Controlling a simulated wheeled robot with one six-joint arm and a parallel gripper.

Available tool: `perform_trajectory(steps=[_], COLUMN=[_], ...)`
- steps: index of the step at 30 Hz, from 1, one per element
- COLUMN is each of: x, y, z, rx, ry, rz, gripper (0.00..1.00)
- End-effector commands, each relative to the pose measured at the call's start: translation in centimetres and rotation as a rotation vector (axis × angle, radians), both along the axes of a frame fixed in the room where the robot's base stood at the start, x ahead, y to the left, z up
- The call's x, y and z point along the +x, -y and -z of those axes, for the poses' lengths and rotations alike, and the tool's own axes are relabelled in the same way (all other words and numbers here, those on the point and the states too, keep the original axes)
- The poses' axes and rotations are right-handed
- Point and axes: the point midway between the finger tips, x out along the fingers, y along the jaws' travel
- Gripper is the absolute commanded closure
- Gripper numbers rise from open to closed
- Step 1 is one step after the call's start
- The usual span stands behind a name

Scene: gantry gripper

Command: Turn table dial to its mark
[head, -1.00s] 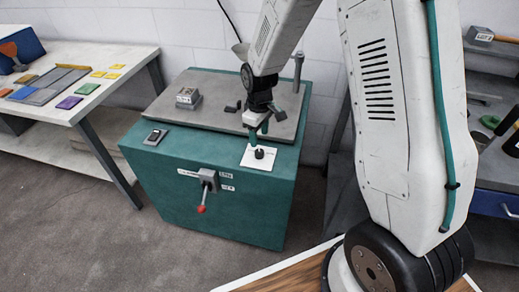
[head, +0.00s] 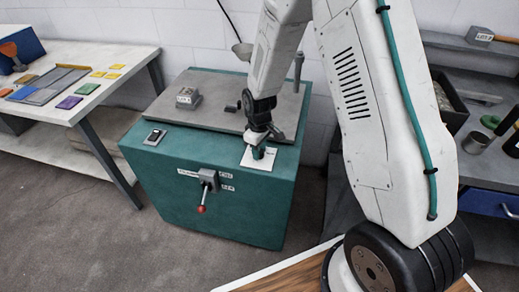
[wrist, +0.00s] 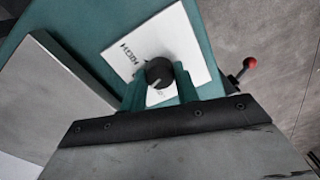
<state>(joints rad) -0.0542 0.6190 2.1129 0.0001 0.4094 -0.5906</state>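The dial is a small dark round knob (wrist: 158,73) on a white square plate (wrist: 190,40) set in the top of the teal cabinet. Printed lettering and a small mark show on the plate in the wrist view. My gripper (wrist: 160,76) has its two teal fingers on either side of the knob, open around it; whether they touch it I cannot tell. In the head view my gripper (head: 260,152) is low over the plate (head: 250,163) and hides the knob.
The cabinet (head: 215,210) carries a grey raised slab (head: 215,118), a small box (head: 188,97), a switch (head: 155,137) and a red-tipped lever (head: 202,208) on its front. A table with coloured tiles (head: 69,102) stands left; a cluttered bench stands right.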

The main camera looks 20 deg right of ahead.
Motion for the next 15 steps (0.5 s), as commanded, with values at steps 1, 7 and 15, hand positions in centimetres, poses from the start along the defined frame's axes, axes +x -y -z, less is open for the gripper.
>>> perform_trajectory(steps=[1,7,15], x=[0.0,0.0,-0.01], y=[0.0,0.01,0.02], z=[-0.01,-0.02,-0.03], rx=[0.0,0.0,0.0], ry=[0.0,0.0,0.0], rz=[0.0,0.051,0.269], gripper=[0.92,0.92,0.92])
